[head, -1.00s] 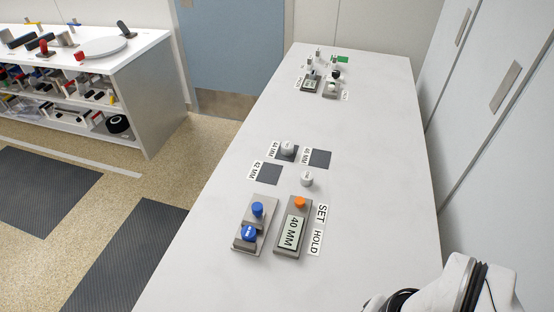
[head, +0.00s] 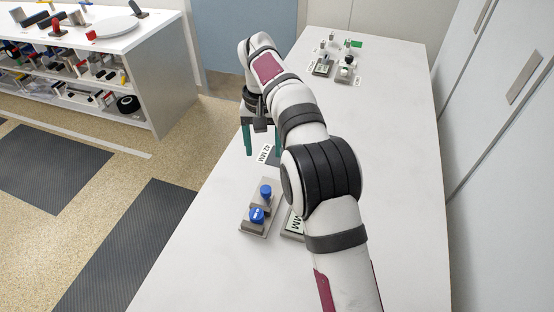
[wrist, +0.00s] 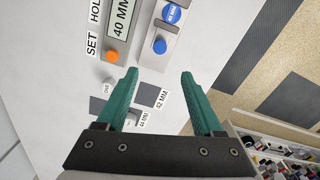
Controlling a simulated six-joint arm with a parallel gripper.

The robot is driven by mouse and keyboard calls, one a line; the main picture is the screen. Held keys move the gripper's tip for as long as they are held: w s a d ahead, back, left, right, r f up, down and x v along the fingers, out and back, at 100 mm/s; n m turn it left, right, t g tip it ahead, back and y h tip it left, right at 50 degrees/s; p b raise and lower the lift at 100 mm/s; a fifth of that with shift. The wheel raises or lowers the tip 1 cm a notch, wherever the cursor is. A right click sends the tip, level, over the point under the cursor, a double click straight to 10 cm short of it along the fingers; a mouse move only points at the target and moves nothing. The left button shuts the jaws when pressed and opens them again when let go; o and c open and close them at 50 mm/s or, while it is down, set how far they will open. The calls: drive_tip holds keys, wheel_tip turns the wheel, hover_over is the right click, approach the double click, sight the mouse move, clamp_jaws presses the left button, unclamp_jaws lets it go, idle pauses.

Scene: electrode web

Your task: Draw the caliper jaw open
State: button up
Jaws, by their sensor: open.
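The caliper is a grey metal base (head: 273,207) with two blue knobs at the table's left side. The plain blue knob (head: 265,190) is the farther one; the lettered blue knob (head: 256,215) is nearer. In the wrist view the plain knob (wrist: 160,46) lies just beyond my fingertips and the lettered knob (wrist: 172,14) is at the top edge. My gripper (wrist: 159,72) is open and empty, its teal fingers wide apart, above the area between the caliper and the 42 MM pad. In the head view my gripper (head: 262,153) is beyond the caliper.
The 40 MM display block (wrist: 121,22) with an orange button (wrist: 112,57) stands beside the caliper, partly hidden by my arm in the head view. Grey cylinders (wrist: 107,87) and the dark 42 MM pad (wrist: 150,97) are near my fingers. The table's left edge is close.

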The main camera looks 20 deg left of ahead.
sight(266, 189)
wheel_tip(266, 189, down, 16)
drive_tip(key=shift+r, duration=0.2)
clamp_jaws()
drive_tip(key=shift+w, duration=0.1)
idle(1.3)
